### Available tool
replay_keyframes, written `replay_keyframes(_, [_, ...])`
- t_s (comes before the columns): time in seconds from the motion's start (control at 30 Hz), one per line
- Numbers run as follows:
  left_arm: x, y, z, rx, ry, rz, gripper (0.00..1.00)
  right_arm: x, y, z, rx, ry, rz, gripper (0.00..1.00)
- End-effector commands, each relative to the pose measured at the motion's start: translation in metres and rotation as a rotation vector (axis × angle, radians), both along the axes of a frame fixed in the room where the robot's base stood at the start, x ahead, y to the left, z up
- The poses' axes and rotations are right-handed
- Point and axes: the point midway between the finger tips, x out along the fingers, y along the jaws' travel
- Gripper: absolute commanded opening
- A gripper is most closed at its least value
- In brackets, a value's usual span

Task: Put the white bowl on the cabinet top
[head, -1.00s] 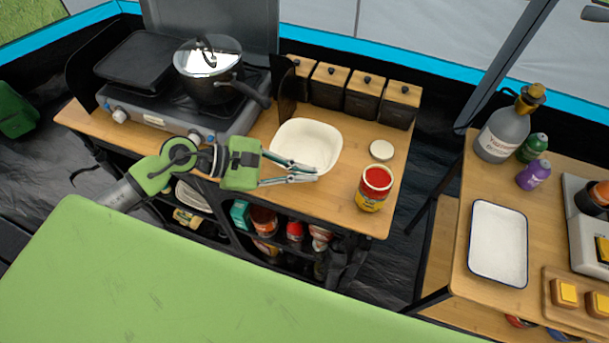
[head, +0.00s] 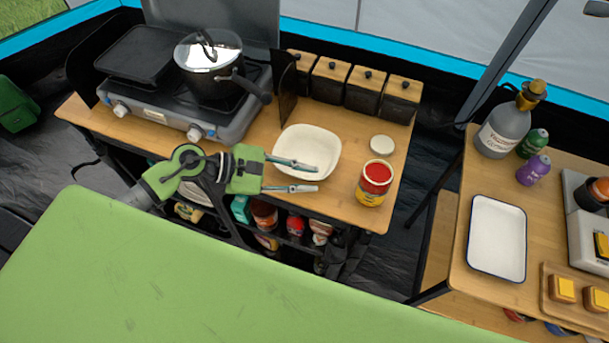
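The white bowl (head: 305,143) sits upright on the wooden cabinet top (head: 335,205), between the stove and a red can. My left gripper (head: 305,179) is at the bowl's near side with its two fingers spread apart. The upper finger overlaps the bowl's near right part in the picture, and the lower finger lies outside the near rim over the wood. I cannot tell whether either finger touches the bowl. My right gripper is not in view.
A stove (head: 175,95) with a lidded pot (head: 210,75) stands left of the bowl. Several canisters (head: 364,92) line the back. An open red can (head: 374,183) and a white lid (head: 382,144) stand to the right. A second table with a tray (head: 498,240) is further right.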

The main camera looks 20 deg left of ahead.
Motion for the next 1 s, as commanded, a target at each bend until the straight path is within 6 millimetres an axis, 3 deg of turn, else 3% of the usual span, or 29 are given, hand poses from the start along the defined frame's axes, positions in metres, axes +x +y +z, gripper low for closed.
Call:
replay_keyframes(0.17, [-0.001,0.002,0.002,0.001,0.0,0.0,0.21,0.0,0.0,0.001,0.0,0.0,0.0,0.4])
replay_keyframes(0.63, [-0.032,0.06,0.029,0.004,0.002,-0.002,0.21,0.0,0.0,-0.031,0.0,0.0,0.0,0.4])
replay_keyframes(1.0, [-0.046,0.091,0.049,0.0,0.001,0.0,0.21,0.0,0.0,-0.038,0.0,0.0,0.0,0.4])
